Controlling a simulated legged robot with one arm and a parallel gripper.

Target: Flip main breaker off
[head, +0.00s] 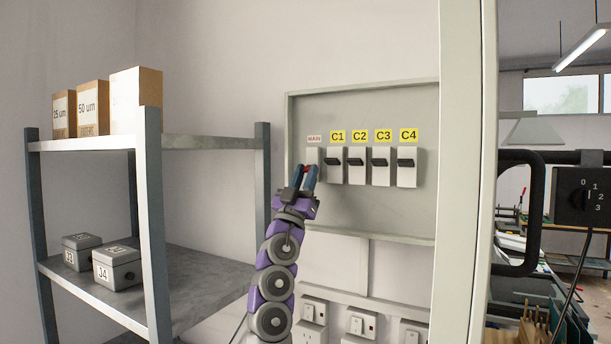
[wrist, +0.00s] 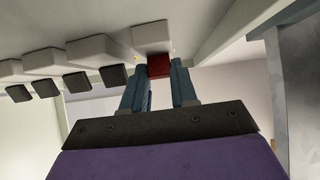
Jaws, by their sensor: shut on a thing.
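The main breaker (head: 313,156) is a white block under the red MAIN label at the left end of the breaker panel (head: 360,222). Its red lever (wrist: 159,66) shows in the wrist view between the fingertips. My gripper (head: 304,177) reaches up to it from below, and in the wrist view (wrist: 160,80) its two blue fingers are closed on the red lever. In the head view the fingers hide most of the lever, so its exact position is hard to tell.
Breakers C1 (head: 334,166) to C4 (head: 407,167), with black levers, stand close to the right of the main breaker. A metal shelf (head: 200,142) with boxes stands at left. White sockets (head: 359,324) sit below the panel. A pale post (head: 459,170) is at right.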

